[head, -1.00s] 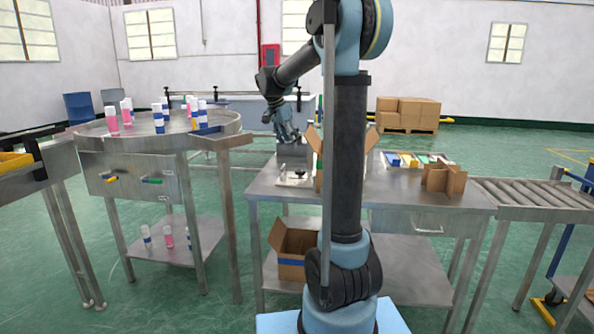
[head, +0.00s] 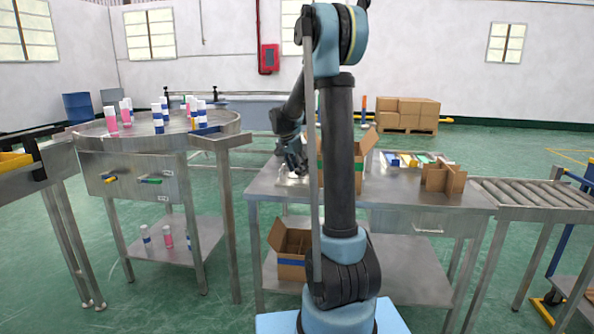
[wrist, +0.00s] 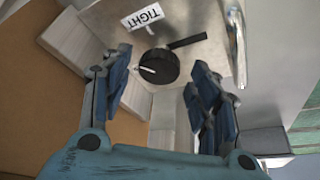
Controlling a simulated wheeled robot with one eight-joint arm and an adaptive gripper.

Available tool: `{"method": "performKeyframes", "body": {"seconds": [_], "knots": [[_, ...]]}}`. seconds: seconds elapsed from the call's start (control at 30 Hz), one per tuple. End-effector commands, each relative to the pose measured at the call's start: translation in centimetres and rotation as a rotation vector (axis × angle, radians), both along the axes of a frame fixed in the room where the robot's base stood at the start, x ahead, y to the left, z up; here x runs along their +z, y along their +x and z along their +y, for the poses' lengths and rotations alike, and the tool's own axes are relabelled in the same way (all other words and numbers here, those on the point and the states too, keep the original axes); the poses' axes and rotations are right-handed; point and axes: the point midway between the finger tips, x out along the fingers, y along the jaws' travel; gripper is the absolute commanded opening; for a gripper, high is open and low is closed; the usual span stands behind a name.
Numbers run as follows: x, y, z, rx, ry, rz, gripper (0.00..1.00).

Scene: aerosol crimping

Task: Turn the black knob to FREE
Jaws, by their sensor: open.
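In the wrist view the round black knob (wrist: 158,66) sits on a pale metal plate (wrist: 105,22). A black bar sticks out from it to the upper right. A white mark on the knob points left. A white label reading TIGHT (wrist: 142,16) is above the knob, with a small white tick below it. No FREE label can be seen. My gripper (wrist: 160,68) is open, one finger left and one right of the knob, apart from it in the picture. In the head view my gripper (head: 296,165) is low over the bench's left part and hides the knob.
A shiny metal handle (wrist: 237,45) stands to the right in the wrist view. An open cardboard box (head: 366,150) stands close right of my gripper on the steel bench (head: 270,188). A round table (head: 100,140) with several cans is at left.

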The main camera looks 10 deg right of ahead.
Motion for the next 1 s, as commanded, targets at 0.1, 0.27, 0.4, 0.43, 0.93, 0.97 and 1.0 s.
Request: {"method": "performKeyframes", "body": {"seconds": [0.1,0.27,0.4,0.43,0.93,0.97,1.0], "knots": [[-0.14,0.02,-0.05,0.000,0.000,0.000,0.56],[-0.13,0.01,-0.03,0.000,0.000,0.000,0.56],[-0.12,0.01,-0.03,0.000,0.000,0.000,0.26],[-0.12,0.01,-0.02,0.000,0.000,0.000,0.19],[-0.11,-0.10,-0.13,0.181,0.001,-0.001,0.12],[-0.10,-0.09,-0.16,0.205,0.000,-0.002,0.12],[-0.11,-0.09,-0.18,0.238,0.001,-0.002,0.12]]}}
